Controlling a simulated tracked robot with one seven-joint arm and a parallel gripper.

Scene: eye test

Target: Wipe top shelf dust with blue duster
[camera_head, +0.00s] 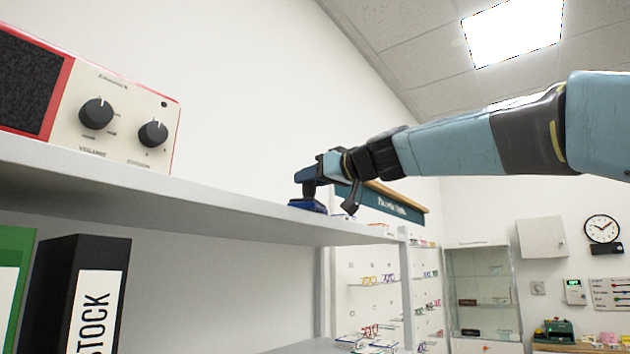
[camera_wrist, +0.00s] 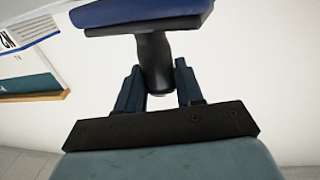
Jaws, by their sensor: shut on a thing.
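The blue duster (camera_head: 307,205) is at the far right part of the top shelf (camera_head: 215,200), its pad down at the shelf surface. Whether the pad touches the shelf cannot be told for sure. My gripper (camera_head: 326,172) comes in from the right and is shut on the duster's dark handle. In the wrist view, the two fingers of my gripper (camera_wrist: 158,80) stand on either side of the handle, and the blue pad of the duster (camera_wrist: 140,12) shows beyond. The shelf is seen from below its top, so no dust can be made out.
A red and cream radio (camera_head: 125,120) with two dark knobs stands on the shelf at the left. A black binder (camera_head: 65,290) and a green one (camera_head: 12,250) stand below. A teal sign (camera_head: 385,203) hangs behind the gripper. The shelf between radio and duster looks clear.

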